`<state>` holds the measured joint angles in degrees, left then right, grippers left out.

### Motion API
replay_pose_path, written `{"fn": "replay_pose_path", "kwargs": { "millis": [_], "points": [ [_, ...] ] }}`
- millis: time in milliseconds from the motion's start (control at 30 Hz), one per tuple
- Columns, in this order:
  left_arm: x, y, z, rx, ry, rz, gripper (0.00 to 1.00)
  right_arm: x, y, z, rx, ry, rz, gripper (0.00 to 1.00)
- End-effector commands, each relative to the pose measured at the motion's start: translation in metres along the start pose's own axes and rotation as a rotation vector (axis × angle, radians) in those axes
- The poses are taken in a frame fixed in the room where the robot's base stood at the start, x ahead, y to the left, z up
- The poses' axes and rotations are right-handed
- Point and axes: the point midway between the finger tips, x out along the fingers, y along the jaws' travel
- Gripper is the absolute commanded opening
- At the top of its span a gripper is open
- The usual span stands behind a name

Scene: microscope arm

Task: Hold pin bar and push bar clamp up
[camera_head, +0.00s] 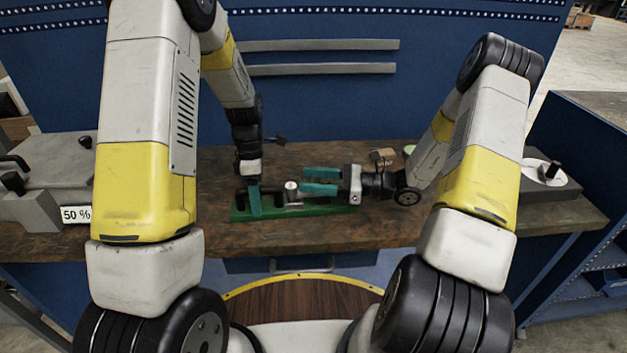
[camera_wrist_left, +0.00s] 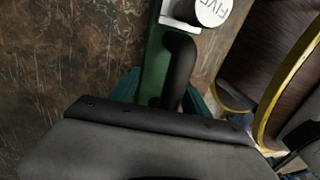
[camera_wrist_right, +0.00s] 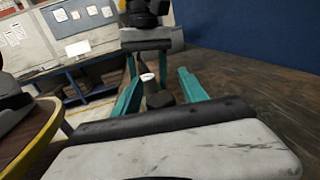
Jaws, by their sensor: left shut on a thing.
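A green base (camera_head: 330,210) lies on the workbench and carries a black bar mechanism with a white-topped cylinder (camera_head: 291,186). In the left wrist view lettering shows on the cylinder (camera_wrist_left: 208,10). My left gripper (camera_head: 254,208) points down at the base's left end, shut on the black curved bar (camera_wrist_left: 180,65), apparently the pin bar. The fingertips are mostly hidden in the left wrist view. My right gripper (camera_head: 308,181) comes from the right, teal fingers apart. In the right wrist view a black part with a white top (camera_wrist_right: 150,80) shows between and beyond its fingers (camera_wrist_right: 160,92). I cannot make out the bar clamp.
The brown workbench (camera_head: 240,235) has bare room in front of the base. A grey block with black handles (camera_head: 55,170) and a 50 % label (camera_head: 77,214) stand at the left. A grey fixture (camera_head: 550,182) sits at the right. A blue panel (camera_head: 330,110) rises behind.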

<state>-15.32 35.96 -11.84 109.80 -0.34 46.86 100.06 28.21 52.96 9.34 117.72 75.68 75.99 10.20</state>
Motion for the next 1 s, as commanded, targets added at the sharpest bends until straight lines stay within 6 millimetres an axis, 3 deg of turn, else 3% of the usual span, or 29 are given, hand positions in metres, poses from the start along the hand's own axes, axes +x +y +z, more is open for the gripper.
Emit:
{"fn": "replay_pose_path", "kwargs": {
  "millis": [333, 800, 1000],
  "points": [
    [-0.001, 0.001, 0.000, -0.001, -0.001, 0.002, 0.00, -0.010, -0.002, 0.000, 0.000, 0.001, -0.005, 0.50],
    [-0.001, 0.001, -0.001, -0.001, -0.001, 0.002, 0.00, -0.101, -0.001, -0.001, -0.001, 0.001, -0.004, 0.50],
    [-0.001, 0.001, -0.001, -0.002, 0.000, 0.002, 0.00, -0.119, -0.001, -0.001, 0.000, 0.001, -0.002, 0.50]
  ]
}}
